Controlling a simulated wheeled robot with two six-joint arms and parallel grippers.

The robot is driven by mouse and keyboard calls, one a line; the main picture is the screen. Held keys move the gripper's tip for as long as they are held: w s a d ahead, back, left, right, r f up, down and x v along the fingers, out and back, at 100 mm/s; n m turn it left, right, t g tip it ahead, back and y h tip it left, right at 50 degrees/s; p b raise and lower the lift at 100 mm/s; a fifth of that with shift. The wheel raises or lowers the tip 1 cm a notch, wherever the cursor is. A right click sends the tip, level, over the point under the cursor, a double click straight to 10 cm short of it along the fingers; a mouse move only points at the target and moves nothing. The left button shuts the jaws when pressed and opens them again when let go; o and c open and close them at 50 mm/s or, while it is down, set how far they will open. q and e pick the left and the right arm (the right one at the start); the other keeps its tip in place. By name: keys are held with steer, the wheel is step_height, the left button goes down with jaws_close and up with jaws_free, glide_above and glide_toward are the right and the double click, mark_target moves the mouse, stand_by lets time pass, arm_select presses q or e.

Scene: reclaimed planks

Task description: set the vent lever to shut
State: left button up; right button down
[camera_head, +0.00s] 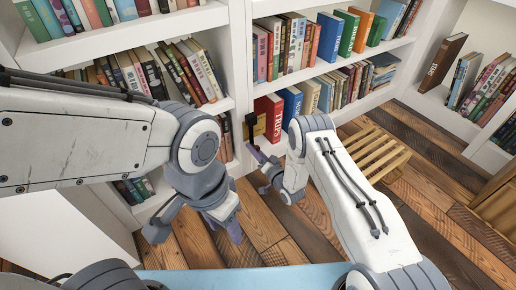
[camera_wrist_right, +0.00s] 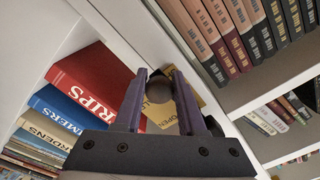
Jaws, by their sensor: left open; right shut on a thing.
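The vent lever (camera_head: 251,122) is dark and sits on a yellow plate (camera_head: 260,127) fixed to a white upright of the bookcase. In the right wrist view, the yellow plate (camera_wrist_right: 163,116) shows partly behind my fingers, with the word OPEN on it near the right finger. The dark round end of the lever (camera_wrist_right: 158,88) lies between my purple fingertips. My right gripper (camera_head: 258,156) is shut on the lever. The lever's exact angle is hard to tell. My left gripper (camera_head: 225,227) is open and empty, hanging low over the plank floor, away from the lever.
White bookcases (camera_head: 238,60) full of books stand behind. A red book (camera_head: 268,117) and a blue book (camera_head: 291,104) stand close to the right of the lever. A slatted wooden piece (camera_head: 378,155) is on the right. The plank floor (camera_head: 290,235) is partly clear.

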steer(key=shift+w+r, duration=0.15)
steer(key=shift+r, duration=0.3)
steer(key=c, duration=0.5)
jaws_free()
steer(key=shift+f, duration=0.15)
steer(key=shift+s, duration=0.2)
steer(key=p+v, duration=0.5)
steer(key=v, duration=0.5)
steer(key=shift+d+f, duration=0.15)
